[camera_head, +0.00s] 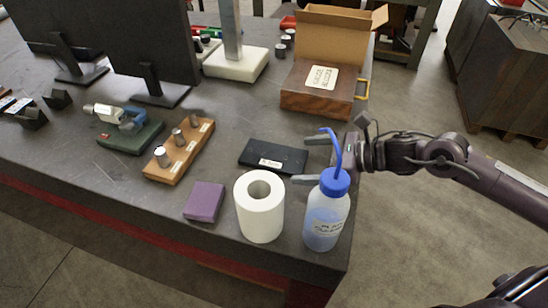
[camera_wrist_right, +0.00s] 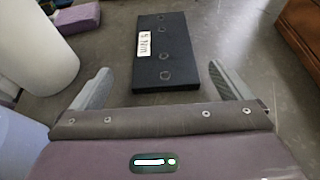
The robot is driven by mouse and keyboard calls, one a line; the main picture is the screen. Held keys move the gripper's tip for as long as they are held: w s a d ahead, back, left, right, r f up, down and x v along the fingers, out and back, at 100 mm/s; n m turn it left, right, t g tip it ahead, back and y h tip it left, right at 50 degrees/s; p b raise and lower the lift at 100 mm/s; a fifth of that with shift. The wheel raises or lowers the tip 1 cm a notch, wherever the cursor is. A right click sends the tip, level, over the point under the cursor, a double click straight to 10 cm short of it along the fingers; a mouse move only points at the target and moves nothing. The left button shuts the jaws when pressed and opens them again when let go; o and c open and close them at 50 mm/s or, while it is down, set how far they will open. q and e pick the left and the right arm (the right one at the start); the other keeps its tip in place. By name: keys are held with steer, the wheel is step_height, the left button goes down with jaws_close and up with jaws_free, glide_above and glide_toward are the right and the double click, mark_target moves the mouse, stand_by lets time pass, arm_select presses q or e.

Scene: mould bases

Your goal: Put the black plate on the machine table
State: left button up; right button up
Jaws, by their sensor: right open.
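The black plate (camera_head: 272,156) lies flat on the dark table, with a small white label on it. In the right wrist view the black plate (camera_wrist_right: 172,52) shows several round holes and lies just beyond and between my fingertips. My right gripper (camera_head: 309,160) comes in from the right, its fingers apart, one on each side of the plate's right end. In the right wrist view the right gripper (camera_wrist_right: 162,82) is open and empty. My left gripper is not in view. No machine table can be clearly made out; the plate rests on the dark workbench (camera_head: 225,105).
A blue-capped wash bottle (camera_head: 326,215) stands close in front of the right gripper, with a white paper roll (camera_head: 260,225) beside it. A purple block (camera_head: 204,202), a wooden pin holder (camera_head: 180,150) and a wooden gauge box (camera_head: 315,90) stand around the plate.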

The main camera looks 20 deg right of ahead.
mark_target(277, 156)
steer(key=shift+w+a, duration=0.2)
steer(key=shift+a, duration=0.1)
steer(key=shift+w+a+f, duration=0.1)
steer(key=shift+w+a, duration=0.3)
steer(key=shift+a, duration=0.05)
steer(key=p+x, duration=0.1)
steer(key=x, duration=0.1)
steer(key=p+x, duration=0.1)
steer(key=shift+w+a+r, duration=0.2)
steer(key=shift+w+a, duration=0.1)
steer(key=shift+w, duration=0.1)
steer(key=shift+w+a+f, duration=0.1)
steer(key=shift+a+f, duration=0.1)
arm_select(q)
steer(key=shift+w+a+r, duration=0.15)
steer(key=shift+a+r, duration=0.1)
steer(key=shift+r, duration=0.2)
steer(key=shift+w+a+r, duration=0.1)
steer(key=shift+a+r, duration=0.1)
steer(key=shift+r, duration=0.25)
